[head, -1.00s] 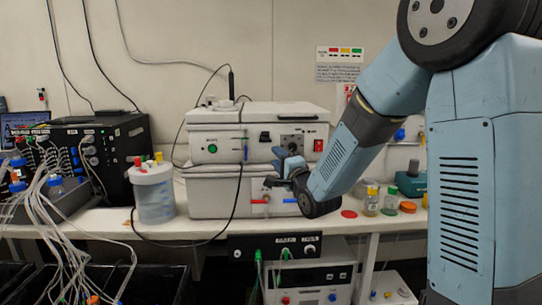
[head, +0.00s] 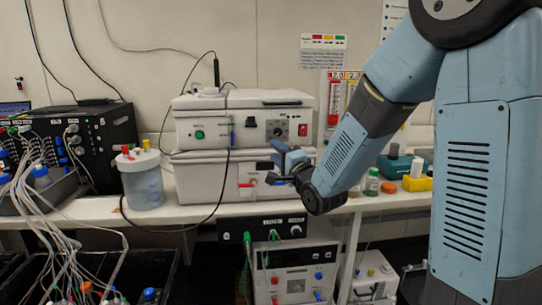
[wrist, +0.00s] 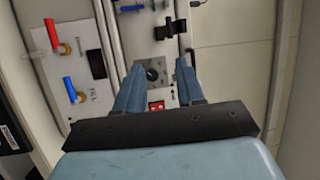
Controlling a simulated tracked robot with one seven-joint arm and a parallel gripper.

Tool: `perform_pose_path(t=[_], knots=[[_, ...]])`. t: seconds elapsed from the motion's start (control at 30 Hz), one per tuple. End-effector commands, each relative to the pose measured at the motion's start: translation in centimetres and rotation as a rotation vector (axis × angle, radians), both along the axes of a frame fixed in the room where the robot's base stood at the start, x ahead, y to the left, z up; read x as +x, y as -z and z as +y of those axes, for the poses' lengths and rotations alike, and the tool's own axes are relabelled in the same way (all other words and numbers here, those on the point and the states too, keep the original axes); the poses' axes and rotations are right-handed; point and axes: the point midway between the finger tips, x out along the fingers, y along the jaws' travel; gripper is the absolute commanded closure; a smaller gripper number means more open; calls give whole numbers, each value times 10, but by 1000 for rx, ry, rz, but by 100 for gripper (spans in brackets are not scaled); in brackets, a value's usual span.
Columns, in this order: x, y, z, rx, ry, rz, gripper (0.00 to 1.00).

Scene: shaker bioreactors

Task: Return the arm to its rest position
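My gripper (head: 274,164) is in front of the stacked white shaker units, at about the height of the seam between them. In the wrist view my gripper (wrist: 158,72) shows two blue fingers apart with nothing between them. A panel with a dark round knob lies beyond the fingers. My arm comes down from the upper right, bent at the elbow, with its forearm sloping down to the left. I cannot tell the exact gap between my gripper and the shaker front.
The upper shaker (head: 265,128) and lower shaker (head: 208,187) stand on the white bench (head: 95,210). A lidded container (head: 143,182) stands left of them. Tubes and cables (head: 50,215) crowd the lower left. Small bottles (head: 372,182) stand behind my forearm. Equipment (head: 298,270) sits below the bench.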

Motion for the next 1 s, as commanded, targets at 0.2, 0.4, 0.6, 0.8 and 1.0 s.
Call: perform_pose_path(t=[0.2,0.4,0.6,0.8,1.0], knots=[[-8,-10,-28,-253,107,52,62],[-29,-13,-65,-555,192,149,62],[-66,-14,-101,-831,216,267,62],[-117,-13,-133,-1081,170,395,62],[-182,-9,-158,-1293,51,518,62]])
